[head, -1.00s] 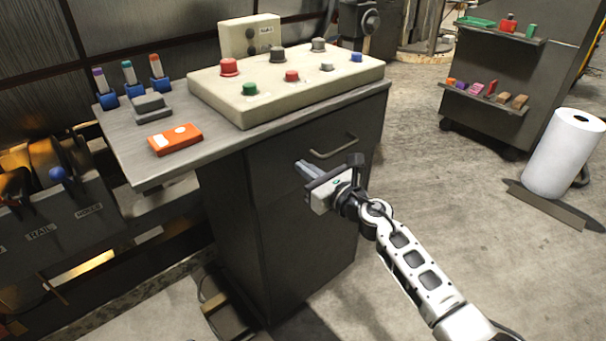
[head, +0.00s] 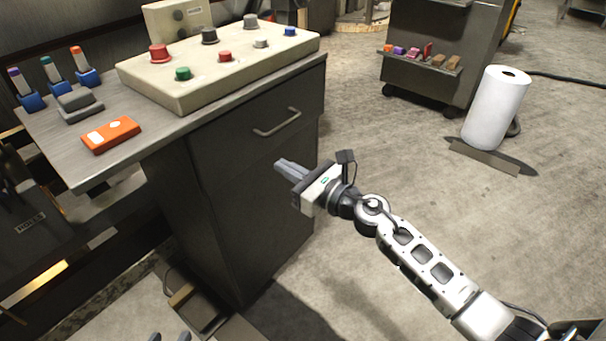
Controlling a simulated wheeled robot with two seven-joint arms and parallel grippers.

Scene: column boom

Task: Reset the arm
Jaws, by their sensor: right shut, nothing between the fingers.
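My right arm reaches in from the lower right, white with dark joints. My right gripper (head: 280,165) has its grey fingers together and empty, pointing left in front of the dark cabinet (head: 225,205). It is below the drawer handle (head: 277,122) and apart from it.
The cabinet top carries a control box (head: 225,65) with several buttons, an orange device (head: 111,134) and several markers in blue holders. A dark shelf cart (head: 425,85) and a white roll (head: 496,108) stand at the right. Open concrete floor lies between.

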